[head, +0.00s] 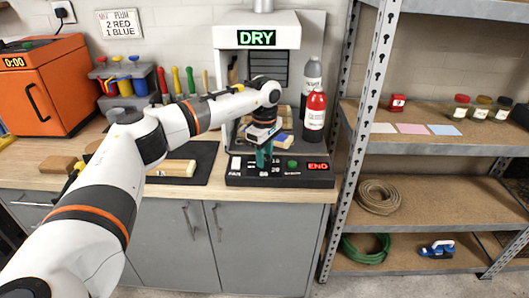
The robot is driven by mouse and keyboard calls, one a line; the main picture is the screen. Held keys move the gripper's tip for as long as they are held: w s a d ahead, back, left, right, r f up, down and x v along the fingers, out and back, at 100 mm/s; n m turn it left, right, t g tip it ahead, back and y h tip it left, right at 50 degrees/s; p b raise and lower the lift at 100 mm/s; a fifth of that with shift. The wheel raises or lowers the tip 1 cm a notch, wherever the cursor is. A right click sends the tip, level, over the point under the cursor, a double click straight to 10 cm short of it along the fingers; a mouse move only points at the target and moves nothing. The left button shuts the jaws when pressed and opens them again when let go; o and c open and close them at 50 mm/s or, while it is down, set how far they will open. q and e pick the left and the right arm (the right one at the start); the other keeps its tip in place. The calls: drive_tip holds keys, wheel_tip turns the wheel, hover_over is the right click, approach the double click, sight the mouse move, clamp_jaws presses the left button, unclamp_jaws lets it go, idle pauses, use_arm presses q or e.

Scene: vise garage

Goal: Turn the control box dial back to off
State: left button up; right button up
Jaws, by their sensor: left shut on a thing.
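The control box (315,181) is a low black panel at the front of the bench, with white markings, a green button (292,164) and a red display (317,166) reading END. My left arm reaches in from the left across the bench. My left gripper (264,160) points down onto the left-middle of the panel, its teal fingers shut on the dial. The dial itself is mostly hidden by the fingers, so I cannot read its setting. Numbers show around it on the panel. My right gripper is not in view.
Behind the box stands a grey machine (308,32) with a green DRY display (257,38). A red bottle (315,110) and a grey bottle (312,75) stand beside it. An orange oven (62,92) is at left. A metal shelf (430,187) stands at right.

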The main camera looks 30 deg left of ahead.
use_arm(q)
drive_tip(key=n+p, duration=0.1)
drive_tip(key=n, duration=0.2)
drive_tip(key=shift+r+n, duration=0.15)
drive_tip(key=shift+n, duration=0.15)
drive_tip(key=n+p, duration=0.1)
drive_tip(key=n, duration=0.3)
drive_tip(key=shift+n+p, duration=0.3)
drive_tip(key=shift+p, duration=0.1)
drive_tip(key=n+p, duration=0.1)
drive_tip(key=n, duration=0.3)
drive_tip(key=shift+n, duration=0.3)
drive_tip(key=n+p, duration=0.1)
drive_tip(key=n, duration=0.2)
drive_tip(key=shift+n, duration=0.3)
drive_tip(key=n+p, duration=0.1)
drive_tip(key=n, duration=0.3)
drive_tip(key=shift+w+n+p, duration=0.1)
drive_tip(key=shift+n+p, duration=0.2)
drive_tip(key=shift+p, duration=0.05)
drive_tip(key=n+p, duration=0.1)
drive_tip(key=n, duration=0.2)
drive_tip(key=shift+r+n, duration=0.1)
drive_tip(key=shift+n, duration=0.2)
drive_tip(key=n+p, duration=0.2)
drive_tip(key=n, duration=0.2)
drive_tip(key=shift+n+p, duration=0.75)
drive_tip(key=shift+n, duration=1.45)
